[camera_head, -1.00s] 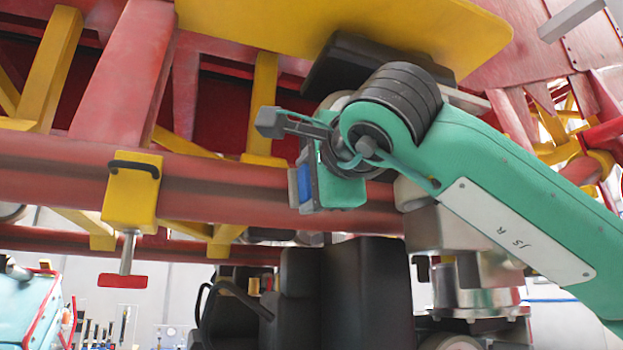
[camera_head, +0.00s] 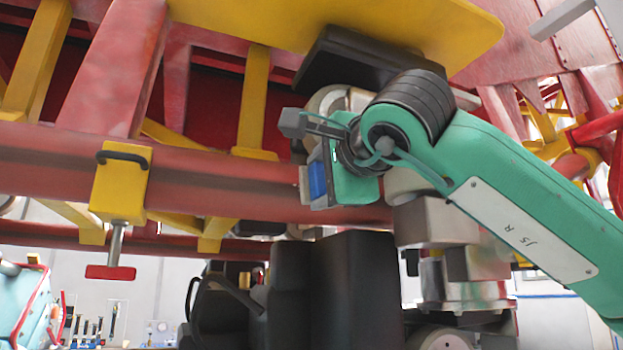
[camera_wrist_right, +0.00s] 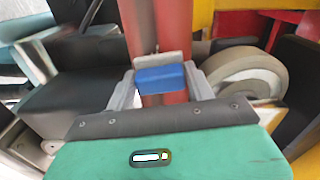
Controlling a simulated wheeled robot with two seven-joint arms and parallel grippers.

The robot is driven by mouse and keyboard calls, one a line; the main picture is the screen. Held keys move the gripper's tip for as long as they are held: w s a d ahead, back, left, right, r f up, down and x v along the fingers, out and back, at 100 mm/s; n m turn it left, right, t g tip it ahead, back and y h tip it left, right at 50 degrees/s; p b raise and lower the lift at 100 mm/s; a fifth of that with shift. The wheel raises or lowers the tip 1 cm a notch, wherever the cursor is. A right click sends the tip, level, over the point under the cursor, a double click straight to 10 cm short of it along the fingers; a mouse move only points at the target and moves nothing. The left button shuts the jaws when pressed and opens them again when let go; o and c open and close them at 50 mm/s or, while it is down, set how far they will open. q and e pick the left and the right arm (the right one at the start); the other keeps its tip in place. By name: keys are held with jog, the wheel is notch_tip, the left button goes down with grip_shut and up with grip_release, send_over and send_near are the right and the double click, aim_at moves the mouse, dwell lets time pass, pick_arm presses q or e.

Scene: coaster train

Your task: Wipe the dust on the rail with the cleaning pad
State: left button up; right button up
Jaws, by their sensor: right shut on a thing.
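My right gripper (camera_head: 312,184) is shut on the cleaning pad, which has a blue body (camera_head: 318,179) and a pale face turned to the rail. In the right wrist view the blue body (camera_wrist_right: 160,78) sits between the two grey fingers, with the pale pad edge beyond it. The rail (camera_head: 225,180) is a long red tube crossing the head view, with darker, dull patches. It also shows behind the pad in the right wrist view (camera_wrist_right: 148,25). The pad is at or very near the rail; contact is unclear. My left gripper is not in view.
A yellow clamp (camera_head: 120,185) with a black handle hangs on the rail at left. Yellow struts (camera_head: 254,98) and a yellow panel (camera_head: 340,22) are above. A black seat (camera_head: 345,285) stands below the rail. A wheel (camera_wrist_right: 243,78) is beside the pad.

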aim_at(288, 184)
jog(key=shift+s+a+b, duration=0.25)
jog(key=shift+s+a, duration=0.05)
jog(key=shift+a, duration=0.6)
jog(key=shift+s+a+b, duration=0.2)
jog(key=shift+s+a, duration=0.1)
jog(key=shift+a, duration=0.6)
jog(key=shift+d, duration=0.2)
jog(key=shift+s+d+f+b, duration=0.1)
jog(key=shift+s+d+b, duration=0.1)
jog(key=shift+s+b, duration=0.3)
jog(key=shift+b+v, duration=0.75)
jog(key=shift+v, duration=1.65)
jog(key=shift+s, duration=0.1)
